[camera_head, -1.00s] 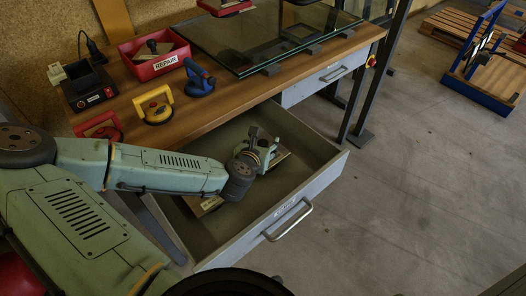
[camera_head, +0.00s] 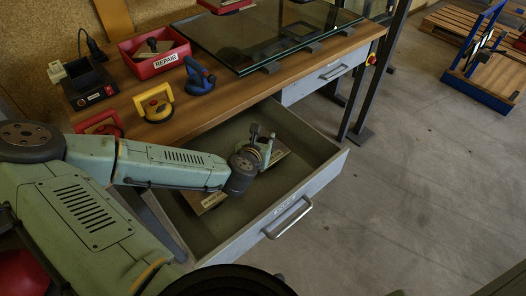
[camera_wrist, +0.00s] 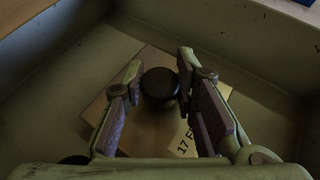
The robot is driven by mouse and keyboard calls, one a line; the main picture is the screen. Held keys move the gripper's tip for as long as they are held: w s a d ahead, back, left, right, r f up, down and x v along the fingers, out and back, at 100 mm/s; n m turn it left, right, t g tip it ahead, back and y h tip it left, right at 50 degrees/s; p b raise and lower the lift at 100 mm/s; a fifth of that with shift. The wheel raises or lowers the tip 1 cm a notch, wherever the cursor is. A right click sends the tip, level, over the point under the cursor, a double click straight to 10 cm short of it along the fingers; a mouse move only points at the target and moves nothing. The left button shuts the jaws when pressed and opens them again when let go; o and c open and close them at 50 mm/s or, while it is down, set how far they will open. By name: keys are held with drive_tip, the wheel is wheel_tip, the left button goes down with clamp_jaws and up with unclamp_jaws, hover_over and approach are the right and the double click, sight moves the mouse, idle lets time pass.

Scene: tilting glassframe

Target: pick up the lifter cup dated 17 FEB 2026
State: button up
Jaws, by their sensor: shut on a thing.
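My gripper (camera_wrist: 160,76) reaches down into the open drawer (camera_head: 318,172); it also shows in the head view (camera_head: 264,150). Its two fingers are shut on a round black knob (camera_wrist: 160,84). Under the knob lies a flat brown board (camera_wrist: 140,125) on the drawer floor, which also shows in the head view (camera_head: 211,201).
The drawer walls stand close around my gripper. On the bench are a yellow suction lifter (camera_head: 155,103), a blue one (camera_head: 199,77), a red item (camera_head: 98,124), a red REPAIR tray (camera_head: 165,62) and a glass sheet (camera_head: 270,35).

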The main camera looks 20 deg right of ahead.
clamp_jaws()
drive_tip(key=shift+r, duration=0.1)
idle(0.4)
